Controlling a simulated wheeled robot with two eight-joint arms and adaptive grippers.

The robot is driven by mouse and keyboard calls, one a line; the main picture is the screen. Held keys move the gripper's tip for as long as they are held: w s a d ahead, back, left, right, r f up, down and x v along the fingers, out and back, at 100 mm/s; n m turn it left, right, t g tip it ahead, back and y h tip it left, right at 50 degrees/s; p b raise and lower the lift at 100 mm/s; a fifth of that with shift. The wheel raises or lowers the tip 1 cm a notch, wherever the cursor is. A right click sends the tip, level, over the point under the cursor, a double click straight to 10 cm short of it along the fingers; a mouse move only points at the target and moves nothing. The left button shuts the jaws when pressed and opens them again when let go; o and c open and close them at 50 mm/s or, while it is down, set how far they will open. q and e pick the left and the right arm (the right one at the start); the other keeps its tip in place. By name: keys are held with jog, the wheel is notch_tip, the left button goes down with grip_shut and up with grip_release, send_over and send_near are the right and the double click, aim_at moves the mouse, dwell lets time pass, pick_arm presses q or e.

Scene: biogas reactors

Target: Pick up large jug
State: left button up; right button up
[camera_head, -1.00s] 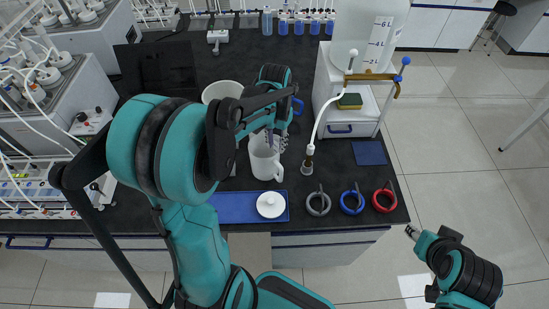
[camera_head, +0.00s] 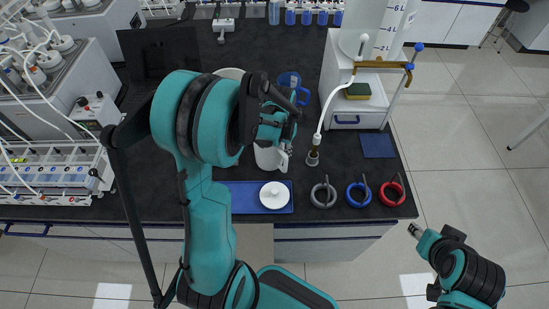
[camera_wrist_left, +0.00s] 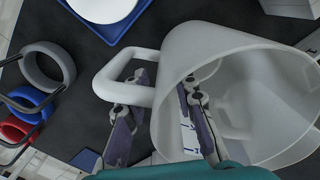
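A white jug (camera_head: 267,160) with a handle stands on the dark bench top, partly hidden by my left arm in the head view. In the left wrist view the jug (camera_wrist_left: 240,60) fills the right side, its open rim toward the camera and its handle (camera_wrist_left: 115,82) pointing left. My left gripper (camera_wrist_left: 160,120) is at the jug with its two fingers spread apart, one by the handle and one by the wall. I cannot tell whether they touch it. My right gripper (camera_head: 413,229) is away from the bench at the lower right, too small to read.
A blue tray (camera_head: 240,205) with a white lid (camera_head: 274,195) lies before the jug. Grey (camera_head: 323,195), blue (camera_head: 358,195) and red (camera_head: 391,194) rings lie to its right. A blue mug (camera_head: 293,88) stands behind. A tall white container (camera_head: 385,25) stands at the back right.

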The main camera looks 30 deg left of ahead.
pick_arm(q)
grip_shut()
jog(key=shift+r, duration=0.15)
